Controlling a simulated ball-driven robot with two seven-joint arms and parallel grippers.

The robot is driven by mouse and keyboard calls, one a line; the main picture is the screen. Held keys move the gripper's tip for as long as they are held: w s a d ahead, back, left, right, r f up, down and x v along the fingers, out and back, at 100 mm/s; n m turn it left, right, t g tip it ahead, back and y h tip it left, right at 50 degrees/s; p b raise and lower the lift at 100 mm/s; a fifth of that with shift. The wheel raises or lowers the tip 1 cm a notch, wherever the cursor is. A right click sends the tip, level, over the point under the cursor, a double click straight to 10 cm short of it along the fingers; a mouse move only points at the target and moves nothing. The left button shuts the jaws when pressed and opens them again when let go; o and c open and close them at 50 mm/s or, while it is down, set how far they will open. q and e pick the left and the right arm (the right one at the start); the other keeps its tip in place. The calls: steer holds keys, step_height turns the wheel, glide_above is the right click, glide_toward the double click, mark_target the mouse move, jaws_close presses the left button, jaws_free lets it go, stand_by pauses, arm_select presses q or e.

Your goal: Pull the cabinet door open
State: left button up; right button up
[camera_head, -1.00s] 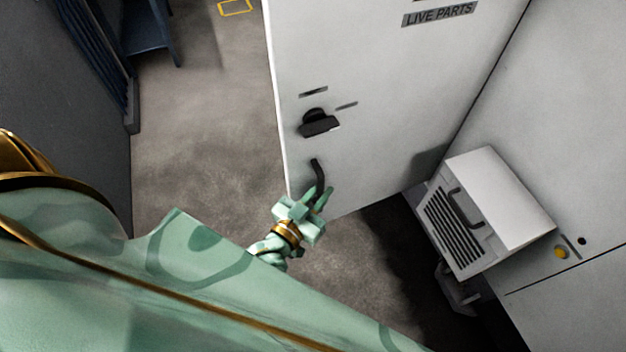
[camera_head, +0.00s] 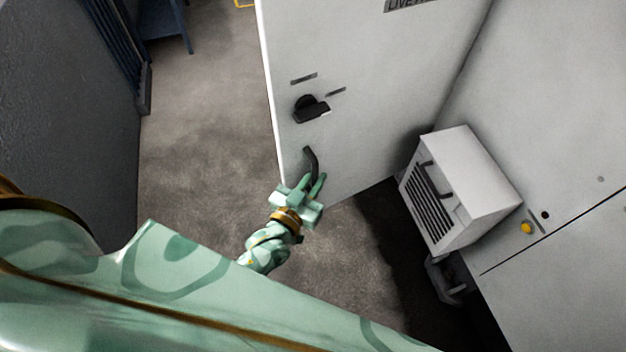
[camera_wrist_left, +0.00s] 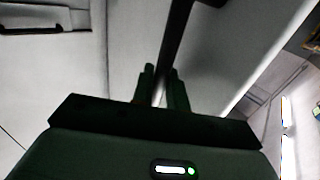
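The cabinet door (camera_head: 370,110) is a tall pale panel in the head view, with bare floor past its left edge and below its bottom edge. A black latch (camera_head: 311,108) sits on it. Below the latch is a dark curved door handle (camera_head: 310,160). My left gripper (camera_head: 314,186) is at the handle's lower part. In the left wrist view the handle (camera_wrist_left: 178,35) runs down between the two fingers (camera_wrist_left: 161,88), which are closed about it. The exact contact is dark and hard to see. My right gripper is in neither view.
A white vented box (camera_head: 465,190) with its own handle sticks out from the pale wall on the right, near a yellow button (camera_head: 526,228). A blue bench (camera_head: 165,25) stands at the back left. The floor (camera_head: 200,150) left of the door is clear.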

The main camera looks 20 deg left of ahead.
arm_select(q)
steer(key=shift+o, duration=1.4)
steer(key=shift+w+d+r, duration=0.1)
steer(key=shift+d+r, duration=0.05)
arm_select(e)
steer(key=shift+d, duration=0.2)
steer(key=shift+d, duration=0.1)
arm_select(q)
steer(key=shift+s, duration=0.25)
steer(key=s+a, duration=0.1)
steer(key=s, duration=1.4)
steer(key=shift+s+a+b, duration=0.25)
steer(key=shift+s+b, duration=0.05)
steer(key=shift+b, duration=0.15)
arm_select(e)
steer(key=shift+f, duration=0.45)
arm_select(q)
steer(key=shift+f, duration=0.2)
